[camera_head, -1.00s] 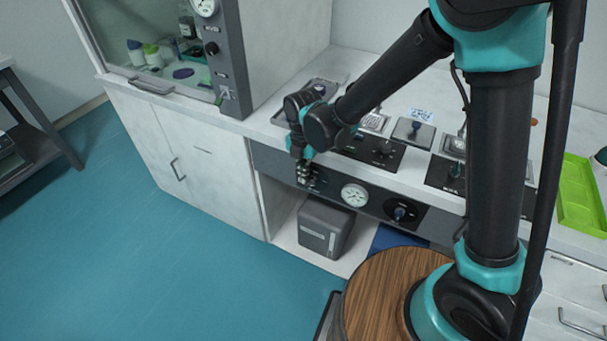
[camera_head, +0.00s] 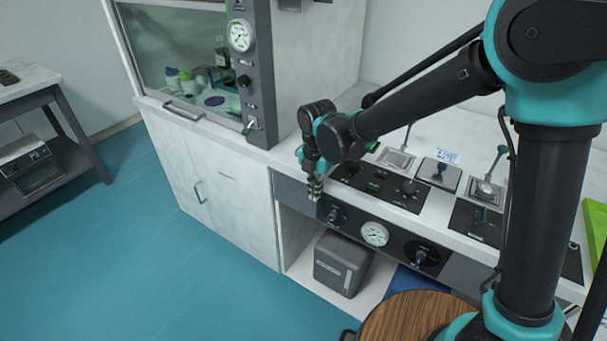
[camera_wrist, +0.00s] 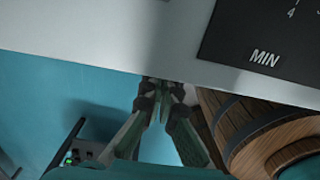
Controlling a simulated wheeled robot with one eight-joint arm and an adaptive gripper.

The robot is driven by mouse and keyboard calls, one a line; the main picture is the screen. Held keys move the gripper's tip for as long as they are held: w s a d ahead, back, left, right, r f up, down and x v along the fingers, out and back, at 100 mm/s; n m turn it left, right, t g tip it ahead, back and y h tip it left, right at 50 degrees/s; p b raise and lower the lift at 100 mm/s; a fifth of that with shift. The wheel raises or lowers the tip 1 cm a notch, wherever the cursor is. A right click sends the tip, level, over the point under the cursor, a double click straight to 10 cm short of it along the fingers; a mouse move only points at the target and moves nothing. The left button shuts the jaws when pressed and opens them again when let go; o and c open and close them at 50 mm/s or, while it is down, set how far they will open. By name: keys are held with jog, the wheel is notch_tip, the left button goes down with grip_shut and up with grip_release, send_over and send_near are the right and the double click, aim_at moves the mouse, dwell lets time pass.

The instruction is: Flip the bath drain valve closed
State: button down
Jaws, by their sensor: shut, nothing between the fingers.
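The front panel below the counter carries a dark valve handle (camera_head: 334,215) on its left and another dark valve handle (camera_head: 420,256) on its right, with a round white gauge (camera_head: 375,234) between them. Labels are too small to read, so I cannot tell which is the bath drain valve. My gripper (camera_head: 315,188) points down at the panel's left end, above and left of the left handle. It looks apart from it. In the wrist view my gripper (camera_wrist: 165,90) is shut and empty in front of the counter edge; no valve handle shows there.
The counter (camera_head: 290,155) holds black control panels (camera_head: 380,187) and small levers above the valve panel. A fume cabinet (camera_head: 310,60) stands at the left. A grey box (camera_head: 342,264) sits in the open bay below. The floor (camera_head: 130,250) at left is clear.

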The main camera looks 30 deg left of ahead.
jog(key=a+r, duration=0.4)
jog(key=r, duration=0.1)
jog(key=shift+w+a+r, duration=0.2)
jog(key=shift+a+r, duration=0.1)
jog(key=shift+r, duration=0.1)
